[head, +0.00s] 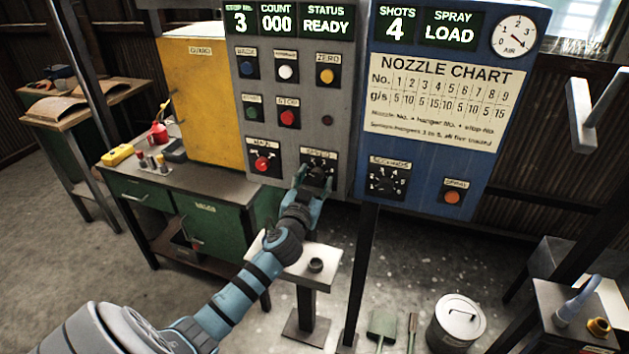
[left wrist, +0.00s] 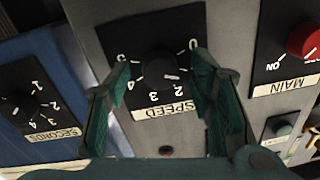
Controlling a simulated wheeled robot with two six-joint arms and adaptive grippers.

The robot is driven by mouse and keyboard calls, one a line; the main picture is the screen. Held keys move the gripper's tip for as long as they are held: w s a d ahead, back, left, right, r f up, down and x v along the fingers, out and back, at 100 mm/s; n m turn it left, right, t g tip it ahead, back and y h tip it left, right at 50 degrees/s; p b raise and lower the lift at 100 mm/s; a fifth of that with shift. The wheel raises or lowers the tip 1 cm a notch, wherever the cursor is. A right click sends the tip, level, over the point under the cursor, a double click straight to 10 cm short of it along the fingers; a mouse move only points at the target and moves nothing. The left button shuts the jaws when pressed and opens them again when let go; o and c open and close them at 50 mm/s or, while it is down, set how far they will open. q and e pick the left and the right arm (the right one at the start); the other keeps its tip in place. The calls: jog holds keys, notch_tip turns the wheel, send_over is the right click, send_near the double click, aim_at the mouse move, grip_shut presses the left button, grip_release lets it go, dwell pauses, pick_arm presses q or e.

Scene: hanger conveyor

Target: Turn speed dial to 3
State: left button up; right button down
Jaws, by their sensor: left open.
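The speed dial is a black knob (left wrist: 160,72) on a black plate numbered around it, on the grey control panel (head: 262,190). It shows upside down in the left wrist view, with the word SPEED (left wrist: 165,111) below it. My left gripper (head: 316,178) reaches the dial plate in the head view and covers most of it. In the left wrist view its teal fingers (left wrist: 160,75) are open, one on each side of the knob. A white mark shows at the knob's right edge, near the 2 side. Its exact setting is hard to tell. My right gripper is not in view.
The red MAIN knob (head: 262,163) is close left of the speed dial in the head view. The blue panel with the seconds dial (head: 385,183) is to the right. A small pedestal table (head: 318,283) stands below, and a green bench (head: 185,205) stands at left.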

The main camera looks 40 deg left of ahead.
pick_arm(q)
grip_shut()
jog(key=shift+m, duration=0.4)
jog(key=m, duration=0.3)
jog(key=shift+m, duration=0.3)
jog(key=m, duration=0.4)
jog(key=shift+m+t, duration=0.3)
jog(key=m, duration=0.4)
jog(key=shift+s+f+m+p, duration=0.1)
jog(key=shift+m+p, duration=0.2)
jog(key=shift+m, duration=0.1)
jog(key=m, duration=0.4)
jog(key=shift+h+p, duration=0.4)
jog(key=shift+m, duration=0.4)
